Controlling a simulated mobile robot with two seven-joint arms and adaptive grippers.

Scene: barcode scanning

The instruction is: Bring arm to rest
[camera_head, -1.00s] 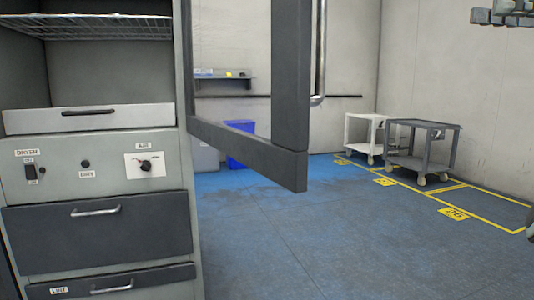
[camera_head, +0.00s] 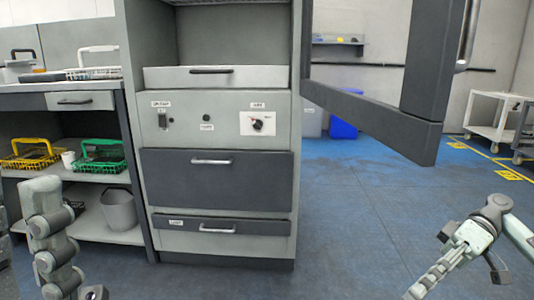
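My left arm (camera_head: 46,225) hangs at the lower left of the head view, in front of the shelves. Its far end runs down to the bottom edge, where only a small dark part shows. My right arm (camera_head: 480,232) comes in from the right edge at the lower right and points down and left over the blue floor. Its far end is small and partly cut by the bottom edge. I cannot make out the fingers of either gripper clearly, and I see no object held.
A grey cabinet (camera_head: 217,178) with drawers and a switch panel stands in the middle. Its dark-framed door (camera_head: 370,112) stands open to the right. A bench (camera_head: 20,101) at left holds baskets and a bucket (camera_head: 119,210) below. Floor at right is clear up to a white cart (camera_head: 490,100).

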